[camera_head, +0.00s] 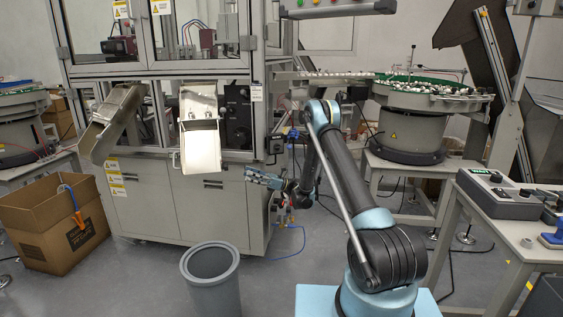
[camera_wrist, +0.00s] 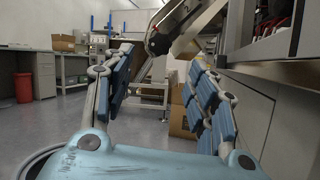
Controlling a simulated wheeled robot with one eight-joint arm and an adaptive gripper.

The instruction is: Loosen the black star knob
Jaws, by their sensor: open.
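My gripper (camera_head: 264,179) is low in front of the machine cabinet, right of the white chute (camera_head: 200,145), its fingers toward the left. In the wrist view my gripper (camera_wrist: 158,95) is open, with two blue-padded fingers apart and nothing between them. A dark rounded part (camera_wrist: 157,43) with a small reddish spot shows beyond the fingertips, at the lower end of a sloping chute (camera_wrist: 190,22). I cannot tell whether it is the black star knob. In the head view no star shape is clear; small dark round parts sit on the black panel (camera_head: 238,120) above my gripper.
The cabinet (camera_head: 210,205) stands close along the gripper's side. A grey bin (camera_head: 212,280) stands on the floor in front. A metal chute (camera_head: 112,120) and a cardboard box (camera_head: 55,220) are at the left. A parts feeder (camera_head: 415,110) and a table (camera_head: 510,240) are at the right.

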